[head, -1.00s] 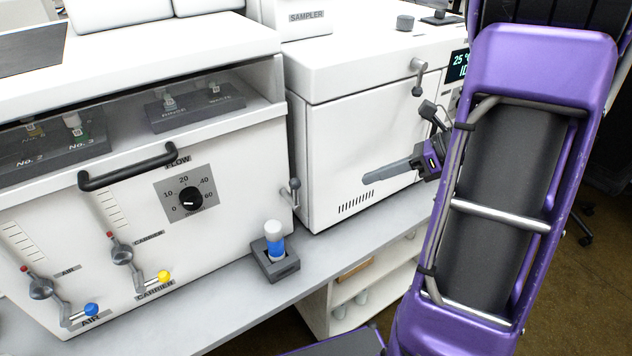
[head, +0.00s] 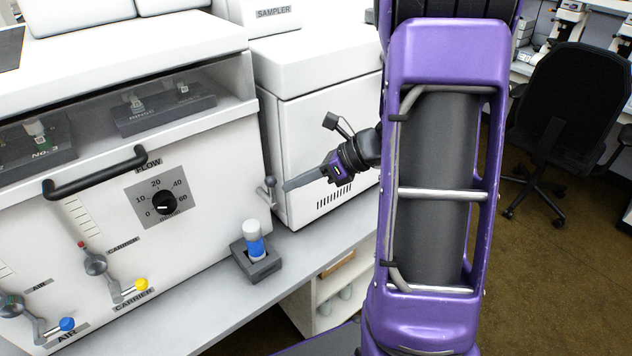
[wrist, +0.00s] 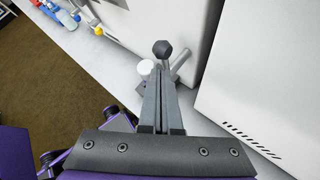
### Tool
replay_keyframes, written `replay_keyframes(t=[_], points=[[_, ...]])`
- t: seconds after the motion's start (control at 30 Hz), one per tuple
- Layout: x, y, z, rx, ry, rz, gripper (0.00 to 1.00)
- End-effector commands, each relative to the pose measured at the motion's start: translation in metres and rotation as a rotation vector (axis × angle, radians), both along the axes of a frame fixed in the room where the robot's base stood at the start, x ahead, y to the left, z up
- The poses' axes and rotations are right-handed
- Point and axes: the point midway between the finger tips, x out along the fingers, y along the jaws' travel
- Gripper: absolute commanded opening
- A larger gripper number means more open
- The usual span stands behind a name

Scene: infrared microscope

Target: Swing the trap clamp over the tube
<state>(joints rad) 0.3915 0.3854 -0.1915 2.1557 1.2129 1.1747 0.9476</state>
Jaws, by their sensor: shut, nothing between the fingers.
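The tube (head: 255,244) is a blue vial with a white cap, upright in a small dark grey block (head: 262,269) on the bench. A grey lever with a round knob (head: 270,182), which looks like the trap clamp, stands at the side of the left cabinet, above and behind the tube, not over it. My gripper (head: 287,187) is shut and empty, its tips just right of the lever. In the wrist view the dark knob (wrist: 162,48) is just beyond the fingertips (wrist: 161,70), and the white cap (wrist: 145,67) is left of them. Whether they touch the lever cannot be told.
The left cabinet has a flow dial (head: 163,203), a black handle (head: 95,174) and valve levers with yellow (head: 141,284) and blue (head: 67,324) knobs. A white instrument (head: 318,120) stands behind my gripper. The bench's front strip (head: 185,320) is clear. A chair (head: 572,105) is at right.

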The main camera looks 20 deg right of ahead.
Motion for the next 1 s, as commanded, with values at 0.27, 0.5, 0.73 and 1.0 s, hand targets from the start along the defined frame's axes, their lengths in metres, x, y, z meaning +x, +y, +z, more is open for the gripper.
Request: replay_keyframes(t=[0.27,0.5,0.73,1.0], points=[[0.0072,0.0076,0.0018,-0.001,0.0,-0.001,0.0],[0.007,0.0074,0.0019,-0.002,0.0,0.0,0.0],[0.006,0.0106,0.0038,-0.036,-0.01,0.001,0.0],[0.0053,0.0132,0.0042,-0.075,-0.02,0.0,0.0]])
